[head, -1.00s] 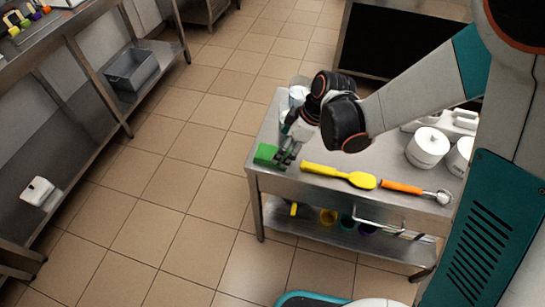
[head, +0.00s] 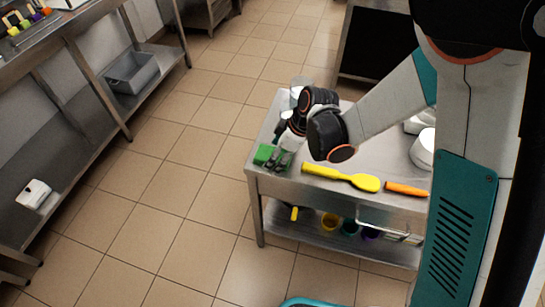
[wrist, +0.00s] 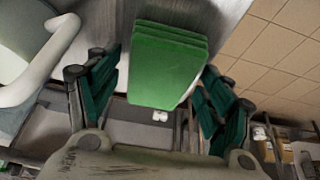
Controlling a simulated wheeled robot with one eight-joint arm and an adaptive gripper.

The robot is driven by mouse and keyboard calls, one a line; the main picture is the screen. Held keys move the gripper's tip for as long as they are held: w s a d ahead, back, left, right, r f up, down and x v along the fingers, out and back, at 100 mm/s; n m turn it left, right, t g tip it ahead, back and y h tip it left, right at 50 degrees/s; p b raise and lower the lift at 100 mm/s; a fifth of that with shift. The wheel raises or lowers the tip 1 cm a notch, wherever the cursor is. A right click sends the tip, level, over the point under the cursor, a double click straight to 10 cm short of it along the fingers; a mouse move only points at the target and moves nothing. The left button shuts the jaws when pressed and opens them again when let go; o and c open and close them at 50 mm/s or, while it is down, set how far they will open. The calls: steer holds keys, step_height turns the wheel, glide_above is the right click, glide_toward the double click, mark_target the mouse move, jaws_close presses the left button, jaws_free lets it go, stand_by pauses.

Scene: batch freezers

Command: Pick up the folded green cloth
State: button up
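The folded green cloth (head: 264,153) lies at the left front corner of the steel table (head: 283,183). In the wrist view the cloth (wrist: 168,62) shows as a thick stack of layers, with its near end between my two dark green finger pads. My gripper (head: 278,161) is low over the table, right beside the cloth in the head view. In the wrist view my gripper (wrist: 160,100) is open, with a finger on each side of the cloth. Narrow gaps seem to show between the cloth and the pads; contact is hard to judge.
A yellow spatula (head: 340,178) and an orange-handled tool (head: 406,189) lie right of my gripper. A white handled container (wrist: 40,65) is close to the left finger. White tubs (head: 424,150) stand at the right, partly behind my arm. Open tiled floor lies left of the table.

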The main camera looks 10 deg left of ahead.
steer(key=c, duration=0.6)
steer(key=shift+c, duration=0.2)
steer(key=shift+r, duration=0.1)
step_height(320, 180, up, 20)
steer(key=p, duration=0.7)
